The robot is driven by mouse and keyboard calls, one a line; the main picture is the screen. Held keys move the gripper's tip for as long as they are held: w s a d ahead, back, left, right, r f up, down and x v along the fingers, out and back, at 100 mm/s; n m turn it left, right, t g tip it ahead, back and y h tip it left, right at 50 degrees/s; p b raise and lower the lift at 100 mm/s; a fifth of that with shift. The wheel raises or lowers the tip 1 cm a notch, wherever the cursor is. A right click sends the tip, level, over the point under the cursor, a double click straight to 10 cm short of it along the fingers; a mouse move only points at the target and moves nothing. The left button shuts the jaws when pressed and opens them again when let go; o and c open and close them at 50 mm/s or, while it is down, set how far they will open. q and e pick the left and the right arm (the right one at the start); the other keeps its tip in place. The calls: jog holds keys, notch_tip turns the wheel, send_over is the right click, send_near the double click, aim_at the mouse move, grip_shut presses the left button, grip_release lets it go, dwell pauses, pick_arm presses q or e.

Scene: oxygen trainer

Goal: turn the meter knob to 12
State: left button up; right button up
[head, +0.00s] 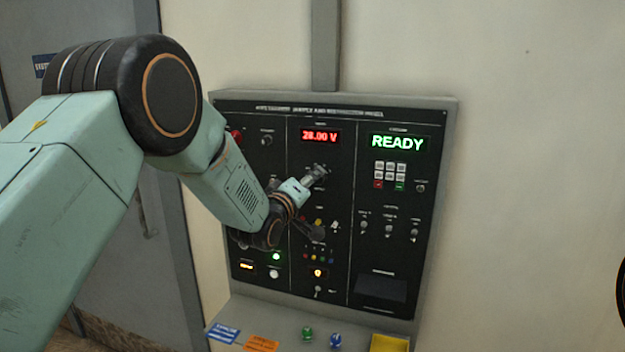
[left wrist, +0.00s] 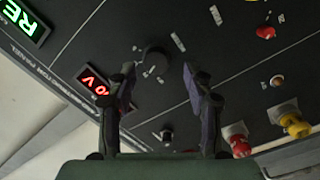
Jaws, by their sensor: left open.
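The meter display (head: 320,136) reads 28.00 V in red in the head view. Part of this meter display (left wrist: 95,87) also shows in the left wrist view, cut off by a finger. The round black meter knob (left wrist: 155,61) shows in the left wrist view, with pale marks around it. My left gripper (head: 318,174) is at the panel just below the display in the head view and mostly covers the knob there. In the left wrist view my left gripper (left wrist: 159,70) is open, with one finger on each side of the knob; contact cannot be told. My right gripper is out of view.
The black panel (head: 393,270) has a green READY display (head: 397,143), a keypad (head: 390,174) and several switches close by. On the ledge below are a green knob (head: 307,333), a blue knob (head: 335,340) and a yellow tray (head: 389,343). Bare wall lies to the right.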

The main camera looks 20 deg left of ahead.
pick_arm(q)
jog(key=shift+w+d, duration=0.85)
jog(key=shift+w, duration=0.05)
jog(key=shift+s+a, duration=0.2)
jog(key=shift+a, duration=0.55)
jog(key=shift+w+d, duration=0.15)
jog(key=shift+d, duration=0.5)
jog(key=c, duration=0.5)
jog(key=shift+a, duration=0.35)
jog(key=c, duration=0.5)
jog(key=shift+d+r, duration=0.1)
jog(key=shift+d, duration=0.05)
grip_shut()
